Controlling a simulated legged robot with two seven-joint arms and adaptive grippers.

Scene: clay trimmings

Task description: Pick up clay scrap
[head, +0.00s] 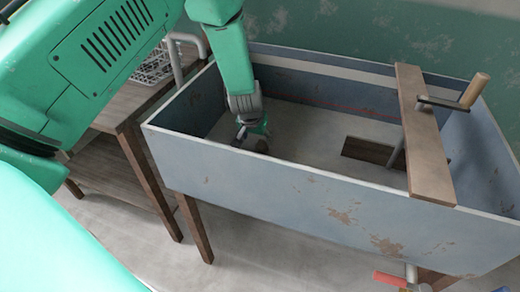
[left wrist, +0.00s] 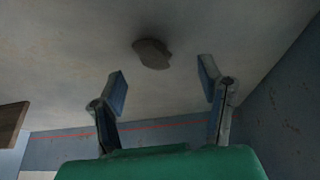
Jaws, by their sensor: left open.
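The clay scrap is a small grey-brown lump (left wrist: 152,53) on the pale floor of a blue-grey trough (head: 300,195). In the head view the scrap (head: 262,146) is a small brown patch partly hidden by my left gripper (head: 251,132). My left gripper reaches down inside the trough near its left end. In the left wrist view the two fingers (left wrist: 162,88) are spread wide with nothing between them. The scrap lies just beyond the fingertips, roughly centred between them, and no finger visibly touches it. My right gripper is not in view.
A wooden board (head: 424,140) lies across the trough's right part, with a wooden-handled tool (head: 474,91) by it. A dark brown rectangle (head: 368,150) shows on the trough floor. A wooden table with a wire rack (head: 152,66) stands left. Red and blue handles show at bottom right.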

